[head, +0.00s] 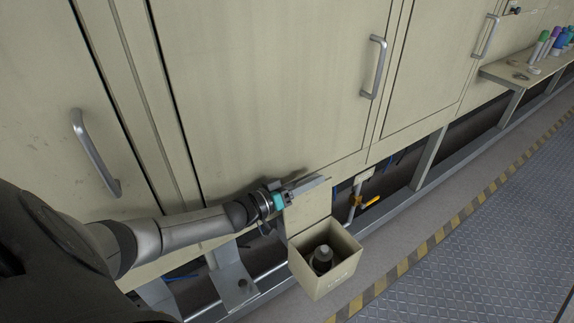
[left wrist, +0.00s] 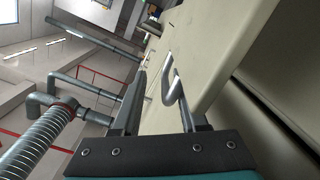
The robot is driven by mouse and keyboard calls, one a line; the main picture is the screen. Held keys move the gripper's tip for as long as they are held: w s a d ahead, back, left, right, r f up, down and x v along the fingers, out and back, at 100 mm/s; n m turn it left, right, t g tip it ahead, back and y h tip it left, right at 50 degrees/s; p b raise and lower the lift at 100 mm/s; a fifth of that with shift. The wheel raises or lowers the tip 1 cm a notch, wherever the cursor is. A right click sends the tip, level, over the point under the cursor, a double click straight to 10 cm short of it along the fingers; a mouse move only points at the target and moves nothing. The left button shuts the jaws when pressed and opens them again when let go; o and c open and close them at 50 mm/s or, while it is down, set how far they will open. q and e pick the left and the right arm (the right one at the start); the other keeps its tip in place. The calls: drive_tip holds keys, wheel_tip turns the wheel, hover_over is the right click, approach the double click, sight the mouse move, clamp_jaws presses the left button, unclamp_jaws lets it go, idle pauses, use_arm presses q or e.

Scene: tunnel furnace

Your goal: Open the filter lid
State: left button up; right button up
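The filter box (head: 345,277) is a cream, open-topped box low on the cabinet front in the head view. A dark cylindrical filter (head: 322,259) stands inside it. A flat cream panel (head: 309,212), which looks like the lid, stands up at the back edge of the box. My left gripper (head: 312,186) is just above the panel's top edge, pointing right along the cabinet front. Whether it touches the panel cannot be told. In the left wrist view my left gripper (left wrist: 160,88) has its fingers apart, with no object clearly held between them. My right gripper is not in view.
Cabinet doors with metal handles (head: 375,68) rise behind the box. A yellow-handled valve (head: 369,202) and pipe are right of it. A shelf (head: 520,72) with several bottles is at upper right. Striped floor edging (head: 440,233) borders the metal walkway.

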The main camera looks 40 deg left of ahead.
use_arm(q)
drive_tip(key=p+v, duration=0.1)
drive_tip(key=v, duration=0.3)
drive_tip(key=shift+s+a, duration=0.15)
drive_tip(key=shift+s, duration=0.15)
drive_tip(key=p+v, duration=0.3)
drive_tip(key=v, duration=0.7)
drive_tip(key=shift+s, duration=0.15)
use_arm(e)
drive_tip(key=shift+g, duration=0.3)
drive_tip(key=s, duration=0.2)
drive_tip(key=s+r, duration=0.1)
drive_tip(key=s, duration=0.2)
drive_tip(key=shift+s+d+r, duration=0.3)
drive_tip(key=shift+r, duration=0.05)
